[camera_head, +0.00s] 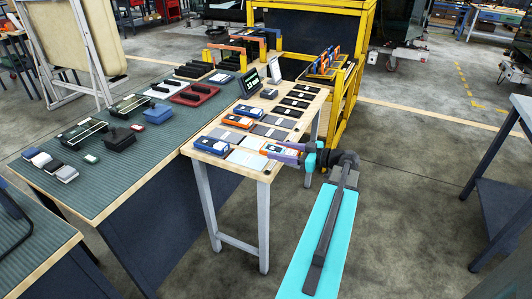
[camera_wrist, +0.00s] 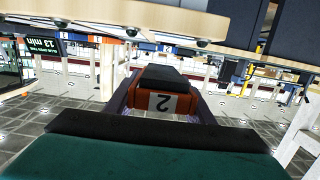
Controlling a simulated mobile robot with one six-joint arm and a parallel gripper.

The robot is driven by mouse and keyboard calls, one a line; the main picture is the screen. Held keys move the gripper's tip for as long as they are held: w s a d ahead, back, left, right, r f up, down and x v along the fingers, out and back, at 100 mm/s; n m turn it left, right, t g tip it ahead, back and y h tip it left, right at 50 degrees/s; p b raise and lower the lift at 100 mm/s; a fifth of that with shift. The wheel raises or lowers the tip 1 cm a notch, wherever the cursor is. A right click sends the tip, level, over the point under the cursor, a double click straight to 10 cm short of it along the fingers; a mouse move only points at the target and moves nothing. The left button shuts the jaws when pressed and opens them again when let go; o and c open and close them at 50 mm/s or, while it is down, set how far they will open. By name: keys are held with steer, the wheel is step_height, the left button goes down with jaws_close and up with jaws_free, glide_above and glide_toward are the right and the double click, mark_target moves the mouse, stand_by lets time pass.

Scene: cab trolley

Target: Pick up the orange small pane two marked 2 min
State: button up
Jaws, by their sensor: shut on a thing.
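The orange pane (camera_wrist: 165,103) is an orange block with a dark top and a white label marked 2, upside down in the wrist view. My gripper (camera_wrist: 165,110) is shut on it, with a finger on each side. My gripper (camera_head: 284,152) reaches in from the right. I cannot tell how far the pane is above the tabletop.
A blue block (camera_head: 213,146) and another orange block (camera_head: 238,122) lie on the same table, beside several dark pads. A dark display (camera_head: 250,83) stands at its back left. A green-topped bench (camera_head: 75,190) adjoins on the left.

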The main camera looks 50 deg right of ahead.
mark_target(288, 152)
steer(key=shift+d+v, duration=0.15)
steer(key=shift+v, duration=0.7)
steer(key=shift+d+v, duration=0.15)
steer(key=shift+v, duration=0.75)
steer(key=shift+w+a, duration=0.1)
steer(key=shift+w, duration=0.1)
